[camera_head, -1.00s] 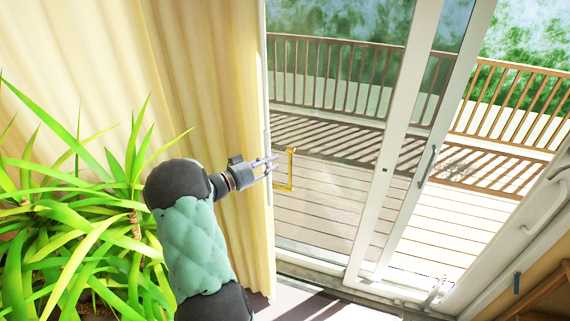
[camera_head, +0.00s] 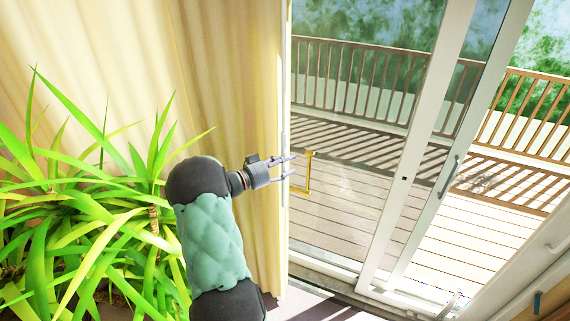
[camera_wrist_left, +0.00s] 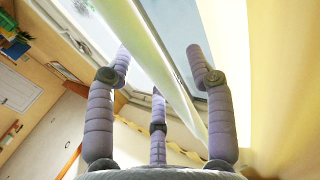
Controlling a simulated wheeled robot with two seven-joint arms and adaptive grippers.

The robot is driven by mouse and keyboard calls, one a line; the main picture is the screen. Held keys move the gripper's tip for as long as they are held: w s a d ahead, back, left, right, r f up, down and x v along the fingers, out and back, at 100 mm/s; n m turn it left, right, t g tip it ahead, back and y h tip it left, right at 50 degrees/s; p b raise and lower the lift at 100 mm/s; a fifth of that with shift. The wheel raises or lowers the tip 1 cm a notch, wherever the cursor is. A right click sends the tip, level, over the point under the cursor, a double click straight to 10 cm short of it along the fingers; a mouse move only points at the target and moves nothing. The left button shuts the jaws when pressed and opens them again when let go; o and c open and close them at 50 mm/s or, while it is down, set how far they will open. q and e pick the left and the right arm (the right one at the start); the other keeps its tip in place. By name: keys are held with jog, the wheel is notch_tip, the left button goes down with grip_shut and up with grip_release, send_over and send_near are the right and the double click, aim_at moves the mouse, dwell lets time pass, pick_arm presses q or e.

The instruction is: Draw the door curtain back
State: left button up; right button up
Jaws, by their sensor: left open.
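The cream-yellow door curtain (camera_head: 215,110) hangs in folds on the left of the head view, and a pale upright strip (camera_head: 284,125) runs along its right edge. A yellow bracket-shaped handle (camera_head: 308,175) shows just right of that strip; I cannot tell what it is fixed to. My left gripper (camera_head: 291,166) is open at the curtain's edge, its fingers pointing right toward the handle. In the left wrist view, a pale strip (camera_wrist_left: 160,55) passes between the spread fingers, and yellow cloth (camera_wrist_left: 275,80) fills the right. Contact is unclear. My right gripper is not in view.
A spiky green plant (camera_head: 75,215) stands left of my arm, close to it. The glass sliding door (camera_head: 425,150) is right of the curtain, with a grey handle (camera_head: 448,178). A wooden deck and railing (camera_head: 345,80) lie outside.

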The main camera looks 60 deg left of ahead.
aim_at(283, 138)
pick_arm(q)
notch_tip(283, 138, up, 10)
jog(key=shift+f, duration=0.1)
dwell(0.4)
